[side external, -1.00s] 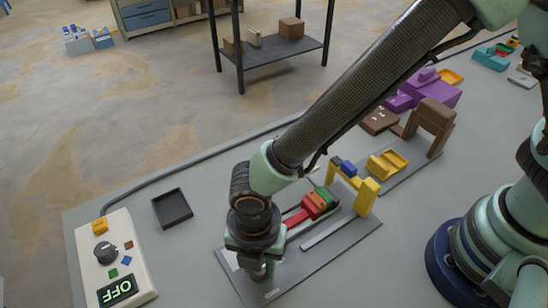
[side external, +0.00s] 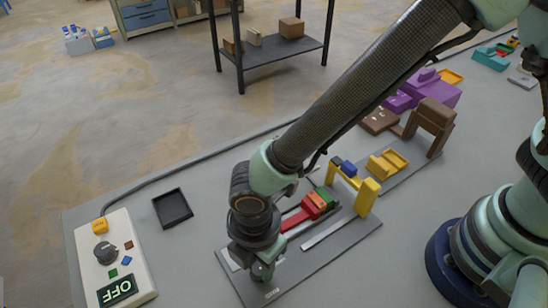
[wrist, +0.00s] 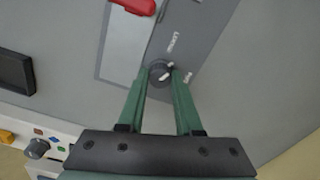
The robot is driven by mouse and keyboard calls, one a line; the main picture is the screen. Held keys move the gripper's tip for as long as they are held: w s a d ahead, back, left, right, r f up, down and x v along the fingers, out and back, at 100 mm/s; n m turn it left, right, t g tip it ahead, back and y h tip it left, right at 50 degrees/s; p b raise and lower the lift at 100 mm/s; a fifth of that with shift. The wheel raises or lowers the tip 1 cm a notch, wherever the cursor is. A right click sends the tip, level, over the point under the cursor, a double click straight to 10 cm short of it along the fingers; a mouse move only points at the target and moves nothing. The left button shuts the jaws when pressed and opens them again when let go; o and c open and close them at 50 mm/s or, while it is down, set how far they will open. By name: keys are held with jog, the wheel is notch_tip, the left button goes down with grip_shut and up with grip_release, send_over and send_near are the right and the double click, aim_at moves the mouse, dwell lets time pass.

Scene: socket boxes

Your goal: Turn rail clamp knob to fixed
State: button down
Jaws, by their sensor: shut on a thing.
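The rail clamp knob (wrist: 160,72) is a small dark grey round knob with a white pointer mark, on the grey base plate (wrist: 118,48). My gripper (wrist: 164,75) points down at it, with its two green fingers shut on the knob's sides. Small white labels stand beside the knob, one above it and one to its right; I cannot read them surely. In the side external view my gripper (side external: 262,273) is low over the near end of the plate, and the knob is hidden behind it. A red slider piece (side external: 297,216) lies on the plate beyond my gripper.
A white control box (side external: 133,262) with a dial and an OFF display stands at left. A black tray (side external: 172,207) lies between it and the plate. A yellow gate (side external: 366,196) stands at the plate's far end, with brown and purple fixtures beyond.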

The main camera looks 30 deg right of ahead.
aim_at(259, 268)
jog(key=m, duration=0.6)
jog(key=shift+r+m, duration=0.1)
jog(key=shift+m, duration=0.2)
jog(key=m, duration=0.5)
jog(key=shift+m, duration=0.4)
jog(key=c, duration=0.6)
grip_release()
notch_tip(259, 268, up, 12)
jog(key=shift+r, duration=0.1)
